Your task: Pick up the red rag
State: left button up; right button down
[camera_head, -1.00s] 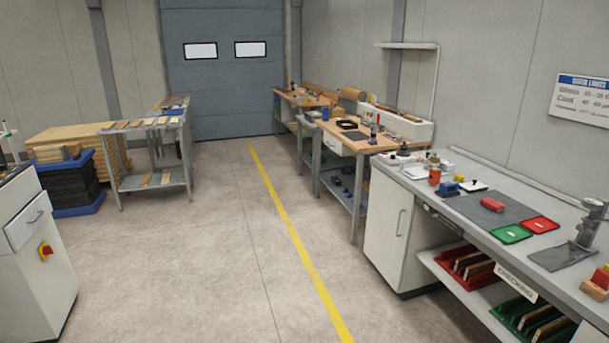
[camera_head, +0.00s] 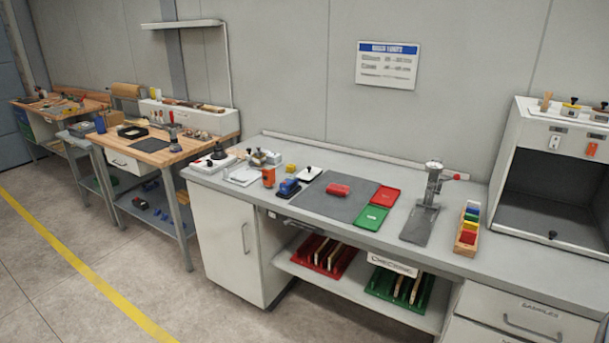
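A small red bundle (camera_head: 338,189) lies on a dark grey mat (camera_head: 330,208) on the long grey bench (camera_head: 235,182). It looks like the red rag, rolled or folded, but it is too small to be sure. It lies apart from the flat red tray (camera_head: 385,199) and the green tray (camera_head: 371,218) to its right. Neither of my grippers is in view.
Left of the mat are a blue object (camera_head: 288,188) and an orange cup (camera_head: 268,177). A gauge stand (camera_head: 432,188) and a box of coloured blocks (camera_head: 468,229) stand to the right, before a white booth (camera_head: 556,135). Floor (camera_head: 70,215) at left is clear.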

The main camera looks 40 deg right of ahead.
aim_at(336, 189)
jog(key=i+z, duration=0.35)
jog(key=z, duration=0.15)
jog(key=i+z, duration=0.35)
jog(key=z, duration=0.15)
jog(key=i+j+z, duration=0.25)
jog(key=z, duration=0.25)
jog(key=i+j+z, duration=0.3)
jog(key=z, duration=0.2)
jog(key=i+j+z, duration=0.15)
jog(key=j+z, duration=0.35)
